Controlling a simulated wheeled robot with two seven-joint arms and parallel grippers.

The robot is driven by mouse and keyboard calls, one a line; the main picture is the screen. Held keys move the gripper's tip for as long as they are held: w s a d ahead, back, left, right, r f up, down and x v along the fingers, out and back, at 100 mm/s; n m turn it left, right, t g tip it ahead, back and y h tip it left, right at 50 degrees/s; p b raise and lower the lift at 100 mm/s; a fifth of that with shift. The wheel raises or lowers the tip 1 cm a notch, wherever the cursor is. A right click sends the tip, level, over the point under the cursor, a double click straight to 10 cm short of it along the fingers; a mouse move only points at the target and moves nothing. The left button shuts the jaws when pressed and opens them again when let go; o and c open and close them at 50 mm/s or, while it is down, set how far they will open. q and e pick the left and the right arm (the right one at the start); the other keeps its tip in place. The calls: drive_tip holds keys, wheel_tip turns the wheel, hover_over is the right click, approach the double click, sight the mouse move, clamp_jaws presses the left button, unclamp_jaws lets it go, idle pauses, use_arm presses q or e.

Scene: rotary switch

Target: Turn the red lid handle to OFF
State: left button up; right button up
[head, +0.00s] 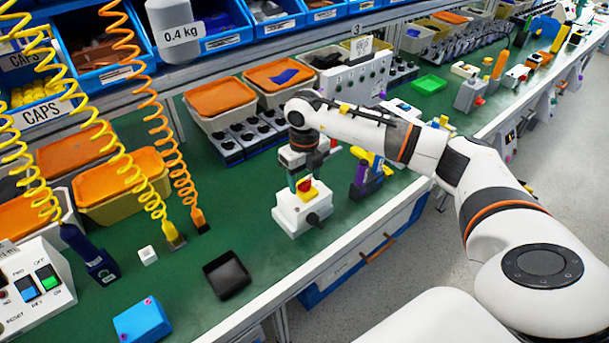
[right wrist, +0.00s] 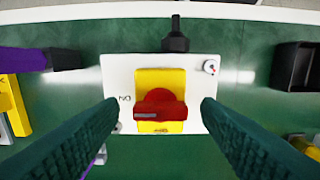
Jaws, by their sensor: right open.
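The white switch box (head: 300,211) stands on the green bench near its front edge. It also shows in the right wrist view (right wrist: 116,75), with a yellow plate (right wrist: 160,78) on its face. The red handle (right wrist: 160,106) sits on that plate, its long side running left to right in the wrist view. The red handle also shows in the head view (head: 306,184). My right gripper (right wrist: 160,122) is open above the box, one finger on each side of the red handle and apart from it. Part of the lettering on the plate is hard to read. My left gripper does not show.
A black cable gland (right wrist: 175,40) sticks out of the box's side. A purple and yellow tool holder (head: 367,178) stands right of the box. A black tray (head: 227,276) and a blue block (head: 142,320) lie to the left. Coiled hoses (head: 178,160) hang at the left.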

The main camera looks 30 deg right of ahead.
drive_tip(key=shift+f, duration=0.2)
drive_tip(key=c, duration=1)
